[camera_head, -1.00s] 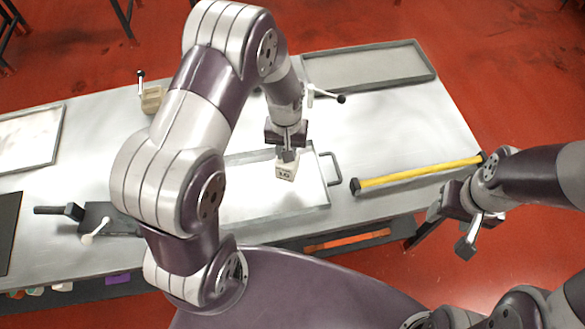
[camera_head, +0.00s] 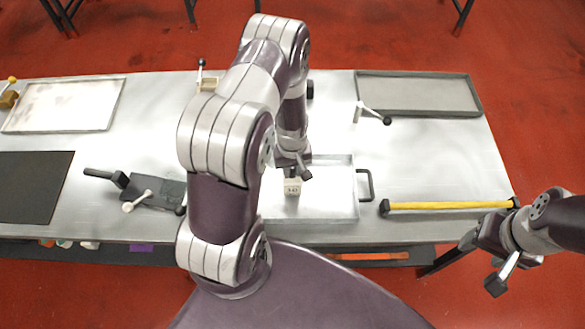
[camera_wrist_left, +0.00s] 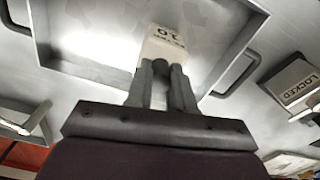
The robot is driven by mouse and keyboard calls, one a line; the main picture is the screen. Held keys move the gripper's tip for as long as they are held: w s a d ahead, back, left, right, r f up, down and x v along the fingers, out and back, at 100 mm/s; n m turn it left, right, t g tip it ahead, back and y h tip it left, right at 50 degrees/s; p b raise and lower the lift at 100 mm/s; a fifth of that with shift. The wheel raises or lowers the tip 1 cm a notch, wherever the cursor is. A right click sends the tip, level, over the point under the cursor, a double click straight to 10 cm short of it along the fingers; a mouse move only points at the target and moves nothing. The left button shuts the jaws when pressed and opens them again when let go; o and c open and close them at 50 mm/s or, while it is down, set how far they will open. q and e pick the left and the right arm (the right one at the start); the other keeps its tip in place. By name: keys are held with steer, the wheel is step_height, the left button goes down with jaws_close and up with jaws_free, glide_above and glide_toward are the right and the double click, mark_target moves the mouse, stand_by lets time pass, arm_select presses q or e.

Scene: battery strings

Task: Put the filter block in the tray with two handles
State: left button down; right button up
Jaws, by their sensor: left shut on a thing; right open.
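The filter block (camera_head: 292,187) is a small pale block with dark print on its side. My left gripper (camera_head: 294,172) is shut on it from above, over the tray with two handles (camera_head: 335,213). In the left wrist view the block (camera_wrist_left: 163,46) is between the fingertips (camera_wrist_left: 162,68), with the tray (camera_wrist_left: 42,40) around and beneath it. I cannot tell whether the block touches the tray floor. One tray handle (camera_head: 368,186) shows at the right; my left arm hides the tray's left side. My right gripper (camera_head: 480,262) is open and empty beyond the table's right front edge.
A yellow bar (camera_head: 450,206) lies right of the tray. A grey empty tray (camera_head: 415,114) is at the back right, near a lever (camera_head: 375,113). A light tray (camera_head: 65,122) stands behind.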

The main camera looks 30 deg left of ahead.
arm_select(q)
steer(key=shift+w+d+f, duration=0.1)
steer(key=shift+f, duration=0.45)
steer(key=shift+w+f, duration=0.25)
steer(key=shift+s+f, duration=0.1)
steer(key=c, duration=1)
jaws_free()
steer(key=shift+s, duration=0.1)
arm_select(e)
steer(key=shift+w+d, duration=0.15)
steer(key=shift+w, duration=0.15)
